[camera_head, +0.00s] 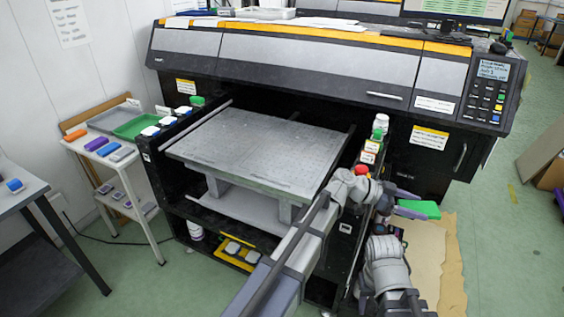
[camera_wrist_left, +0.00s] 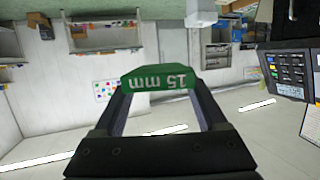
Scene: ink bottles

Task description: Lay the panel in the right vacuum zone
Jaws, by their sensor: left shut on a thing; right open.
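A green panel (camera_head: 418,209) marked "15 mm" is in my left gripper (camera_head: 408,208), held in the air right of the printer bed. In the left wrist view, the fingers (camera_wrist_left: 157,92) are shut on the panel (camera_wrist_left: 157,80), which spans between their tips. The grey perforated bed (camera_head: 262,147) is bare. No border of a right vacuum zone is clear on it; my left arm passes in front of its right front corner. My right gripper (camera_head: 384,230) is open near the bed's right side, below the left one, and partly hidden.
Bottles with green, red and white caps (camera_head: 375,135) stand along the printer's right side, close to my left arm. Several capped bottles (camera_head: 168,120) line the left side. A side table (camera_head: 125,164) at left holds a green tray (camera_head: 135,124) and small coloured blocks.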

